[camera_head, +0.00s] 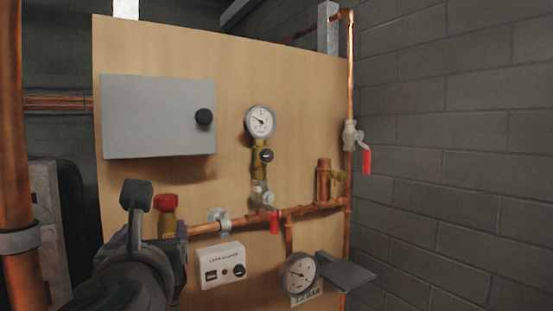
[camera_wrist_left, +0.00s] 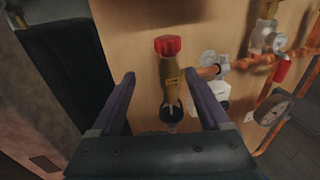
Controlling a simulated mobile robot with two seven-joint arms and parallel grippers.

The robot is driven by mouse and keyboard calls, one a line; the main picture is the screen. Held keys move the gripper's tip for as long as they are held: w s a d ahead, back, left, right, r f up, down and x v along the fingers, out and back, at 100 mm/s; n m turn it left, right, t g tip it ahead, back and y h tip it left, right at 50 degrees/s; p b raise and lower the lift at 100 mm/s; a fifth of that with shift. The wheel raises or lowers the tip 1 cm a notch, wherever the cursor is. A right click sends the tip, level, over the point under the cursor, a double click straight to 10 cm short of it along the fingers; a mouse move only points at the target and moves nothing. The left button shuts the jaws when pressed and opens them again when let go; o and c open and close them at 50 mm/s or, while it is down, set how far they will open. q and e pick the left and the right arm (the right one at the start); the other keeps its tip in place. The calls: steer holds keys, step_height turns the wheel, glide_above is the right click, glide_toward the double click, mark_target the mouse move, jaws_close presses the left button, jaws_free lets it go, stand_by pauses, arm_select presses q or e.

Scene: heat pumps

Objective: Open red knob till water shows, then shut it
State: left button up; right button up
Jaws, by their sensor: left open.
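The red knob (camera_head: 167,202) tops a brass valve on the left end of the copper pipe, low on the wooden board. In the left wrist view the red knob (camera_wrist_left: 168,45) stands ahead, with its brass body (camera_wrist_left: 169,75) below it. My left gripper (camera_head: 140,195) is just left of the knob in the head view. In the left wrist view its two dark purple fingers (camera_wrist_left: 163,88) are spread apart, one on each side of the valve's line, with nothing between the tips touching them that I can see. No water shows. My right gripper is not in view.
A grey box (camera_head: 157,115) and a pressure gauge (camera_head: 260,122) are on the board (camera_head: 220,65). A white control box (camera_head: 220,265) sits right of the valve. A lower gauge (camera_head: 299,273), a dark plate (camera_head: 345,273) and red-handled valves stand further right.

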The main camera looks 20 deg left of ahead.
mark_target(162, 202)
arm_select(q)
step_height(162, 202, up, 3)
steer(key=s+d+m+t+h+p, duration=0.1)
steer(key=s+m+t+h+p, duration=0.1)
steer(key=s+h, duration=0.1)
steer(key=x, duration=0.8)
steer(key=shift+w+p, duration=0.2)
steer(key=shift+p, duration=0.15)
steer(key=shift+x, duration=0.75)
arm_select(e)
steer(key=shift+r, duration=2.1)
arm_select(q)
jaws_close()
